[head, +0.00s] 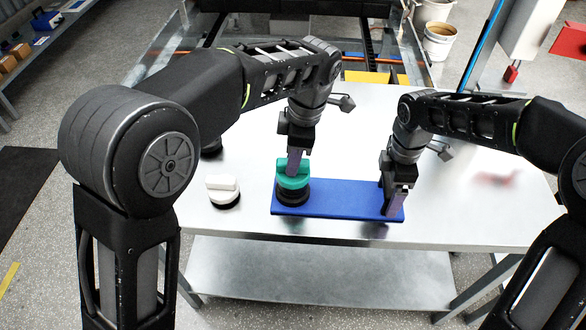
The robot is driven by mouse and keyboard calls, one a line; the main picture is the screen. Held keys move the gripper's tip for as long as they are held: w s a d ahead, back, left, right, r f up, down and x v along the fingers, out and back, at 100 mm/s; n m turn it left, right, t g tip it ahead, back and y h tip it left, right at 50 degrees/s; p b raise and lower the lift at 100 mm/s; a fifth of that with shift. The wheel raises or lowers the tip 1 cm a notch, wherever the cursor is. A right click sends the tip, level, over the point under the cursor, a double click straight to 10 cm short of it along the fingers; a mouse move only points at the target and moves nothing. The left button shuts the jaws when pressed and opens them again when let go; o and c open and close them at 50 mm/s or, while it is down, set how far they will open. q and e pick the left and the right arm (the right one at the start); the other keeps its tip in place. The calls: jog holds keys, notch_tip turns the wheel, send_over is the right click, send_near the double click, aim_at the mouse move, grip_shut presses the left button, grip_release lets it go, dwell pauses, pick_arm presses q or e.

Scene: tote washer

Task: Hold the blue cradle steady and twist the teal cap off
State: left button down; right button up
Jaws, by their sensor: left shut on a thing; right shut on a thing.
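The blue cradle (340,198) is a flat blue slab lying on the metal table near its front edge. The teal cap (293,181) sits on a dark round base at the cradle's left end. My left gripper (294,170) points down from above and is shut on the teal cap; its fingers hide part of the cap. My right gripper (392,205) points down at the cradle's right end and is shut on the cradle there. The exact contact of the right fingers is partly hidden by the gripper.
A white cap (223,187) on a dark base stands on the table left of the cradle. Another dark round object (212,148) is partly hidden behind my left arm. The table (460,205) is clear on the right. A bucket (438,40) stands on the floor behind.

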pick_arm(q)
jog(key=shift+r, duration=2.55)
pick_arm(e)
jog(key=shift+s+d+f, duration=0.1)
jog(key=shift+f, duration=0.1)
jog(key=o, duration=1.8)
pick_arm(q)
jog(key=shift+w, duration=0.1)
pick_arm(e)
jog(key=shift+o, duration=0.2)
jog(key=shift+r, duration=0.15)
jog(key=shift+w+r, duration=0.2)
jog(key=shift+r, duration=0.2)
notch_tip(320, 180, up, 11)
jog(key=shift+r, duration=0.1)
